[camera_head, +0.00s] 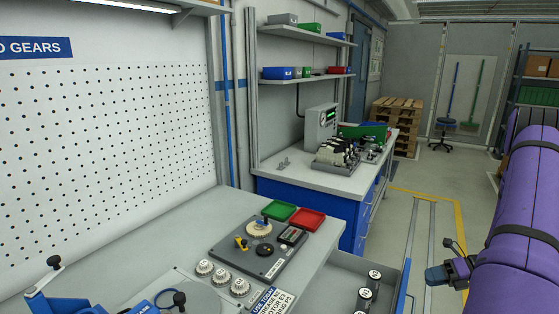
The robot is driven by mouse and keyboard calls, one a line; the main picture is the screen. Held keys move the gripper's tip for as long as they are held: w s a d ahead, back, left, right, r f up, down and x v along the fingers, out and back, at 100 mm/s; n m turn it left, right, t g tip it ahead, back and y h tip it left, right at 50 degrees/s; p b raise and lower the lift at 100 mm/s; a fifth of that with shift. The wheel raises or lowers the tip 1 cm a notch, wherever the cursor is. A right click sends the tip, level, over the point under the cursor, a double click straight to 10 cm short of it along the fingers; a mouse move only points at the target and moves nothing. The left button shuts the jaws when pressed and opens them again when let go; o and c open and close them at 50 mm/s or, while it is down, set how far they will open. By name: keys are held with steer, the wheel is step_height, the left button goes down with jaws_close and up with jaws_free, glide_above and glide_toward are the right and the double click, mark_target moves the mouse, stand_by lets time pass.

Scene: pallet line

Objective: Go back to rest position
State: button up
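My purple arm (520,215) fills the right edge of the view. A dark end part that looks like my gripper (440,275) shows beside it at the lower right, over the floor. It is partly hidden by the arm, and its fingers are too unclear to read as open or shut. I see no object held in it. It is apart from the workbench (175,235) and to the right of the open grey drawer (335,282).
On the workbench are a dark assembly plate (268,268), white round gears (221,277), a green tray (279,210), a red tray (308,219) and a blue fixture (55,305). A blue-fronted bench (305,203) stands behind.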

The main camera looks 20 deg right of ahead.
steer(key=w+a+r+n+g+h, duration=0.2)
steer(key=w+a+r+n+g, duration=0.15)
steer(key=a+r+n, duration=0.8)
steer(key=w+a+r+n+g+h, duration=0.3)
steer(key=a+r+n, duration=0.45)
steer(key=r, duration=0.75)
steer(key=s+a+r+n+t+h, duration=0.4)
steer(key=s+a+r+n+h, duration=0.2)
steer(key=s+a+r+n, duration=0.8)
steer(key=s+a+n, duration=0.2)
steer(key=n, duration=0.2)
steer(key=shift+s+a+t, duration=0.25)
steer(key=shift+t, duration=0.1)
